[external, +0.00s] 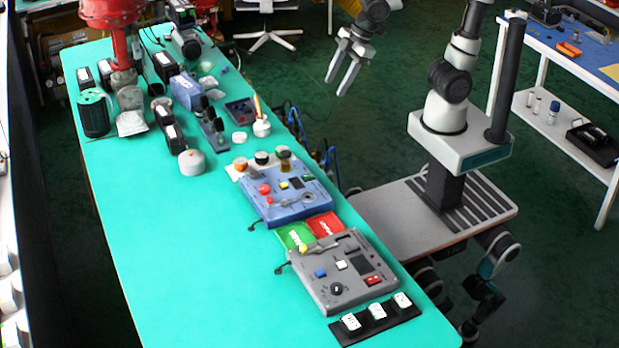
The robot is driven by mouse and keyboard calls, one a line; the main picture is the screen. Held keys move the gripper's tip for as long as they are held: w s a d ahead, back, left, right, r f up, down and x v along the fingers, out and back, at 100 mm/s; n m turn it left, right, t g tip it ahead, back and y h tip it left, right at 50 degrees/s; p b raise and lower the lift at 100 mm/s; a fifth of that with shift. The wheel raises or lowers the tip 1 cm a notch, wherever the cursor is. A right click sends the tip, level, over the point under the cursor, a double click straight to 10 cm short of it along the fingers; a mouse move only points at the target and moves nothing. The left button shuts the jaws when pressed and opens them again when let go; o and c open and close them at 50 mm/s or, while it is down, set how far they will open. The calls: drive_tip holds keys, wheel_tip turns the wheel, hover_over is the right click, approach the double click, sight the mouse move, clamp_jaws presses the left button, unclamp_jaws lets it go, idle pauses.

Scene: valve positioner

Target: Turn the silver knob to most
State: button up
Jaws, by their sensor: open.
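A blue control panel (290,212) lies on the teal table, with a red button, a yellow button, a small dark screen and a lever. A small round greyish part (308,198) near its right side may be the silver knob; it is too small to tell its setting. A grey control panel (318,296) lies nearer the camera, with a black round knob (336,289), a lever, and blue, white and red buttons. My gripper (336,88) is open and empty, fingers pointing down, above the floor beyond the table's right edge, well apart from both panels.
Green (295,236) and red (325,224) pads lie between the panels. A black strip with white blocks (377,313) lies at the front. Jars stand behind the blue panel. Clutter fills the table's far end; its left side (180,260) is clear.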

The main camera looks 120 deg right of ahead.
wheel_tip(320, 180, down, 6)
drive_tip(key=w+a+y+b, duration=0.1)
drive_tip(key=w+y+b, duration=0.1)
drive_tip(key=w, duration=0.1)
drive_tip(key=n+b, duration=0.2)
drive_tip(key=b, duration=0.8)
approach(254, 173)
drive_tip(key=b+x, duration=0.1)
drive_tip(key=x, duration=0.7)
drive_tip(key=shift+s+d+f+b, duration=0.1)
drive_tip(key=shift+b, duration=0.2)
drive_tip(key=c, duration=1.1)
